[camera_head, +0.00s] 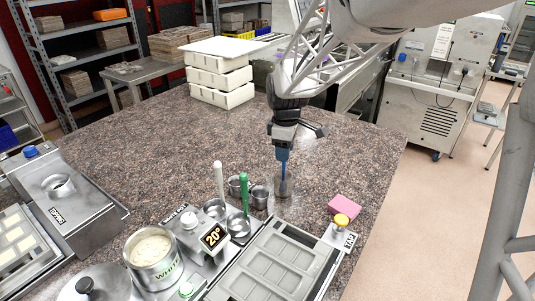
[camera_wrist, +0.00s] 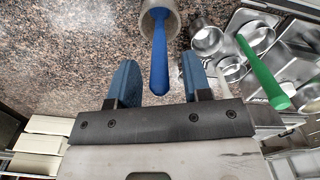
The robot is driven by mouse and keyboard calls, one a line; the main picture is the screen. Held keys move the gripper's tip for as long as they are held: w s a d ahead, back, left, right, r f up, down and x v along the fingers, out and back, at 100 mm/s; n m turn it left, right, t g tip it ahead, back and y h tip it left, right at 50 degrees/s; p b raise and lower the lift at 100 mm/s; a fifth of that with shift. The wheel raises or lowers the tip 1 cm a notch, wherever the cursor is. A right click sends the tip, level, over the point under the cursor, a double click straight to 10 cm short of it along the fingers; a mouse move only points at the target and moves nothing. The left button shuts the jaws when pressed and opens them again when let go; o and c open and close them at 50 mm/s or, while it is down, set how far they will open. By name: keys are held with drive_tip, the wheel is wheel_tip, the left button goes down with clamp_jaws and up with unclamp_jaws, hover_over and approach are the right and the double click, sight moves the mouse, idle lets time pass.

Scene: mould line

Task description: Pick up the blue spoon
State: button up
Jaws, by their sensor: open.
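The blue spoon (camera_wrist: 159,58) stands in a metal cup (camera_wrist: 172,28), with its handle pointing up toward my gripper. In the head view the spoon's blue handle (camera_head: 284,172) shows just below my gripper (camera_head: 282,155), above the cup (camera_head: 283,189). In the wrist view my gripper (camera_wrist: 158,75) is open, with one blue finger on each side of the handle's line. Clear gaps show between the handle and both fingers. The spoon's bowl is hidden in the cup. I cannot tell how deep the handle reaches between the fingers.
A green-handled spoon (camera_head: 244,192) and a white-handled spoon (camera_head: 219,179) stand left of the cup, near other small metal cups (camera_head: 260,197). A pink sponge (camera_head: 345,206) lies to the right, by a metal mould (camera_head: 275,265). The stone counter (camera_head: 190,140) behind is clear up to stacked white boxes (camera_head: 222,88).

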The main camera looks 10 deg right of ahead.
sight(284, 170)
wheel_tip(284, 170, down, 2)
drive_tip(key=shift+f, duration=0.1)
drive_tip(key=shift+c, duration=0.3)
idle(0.3)
clamp_jaws()
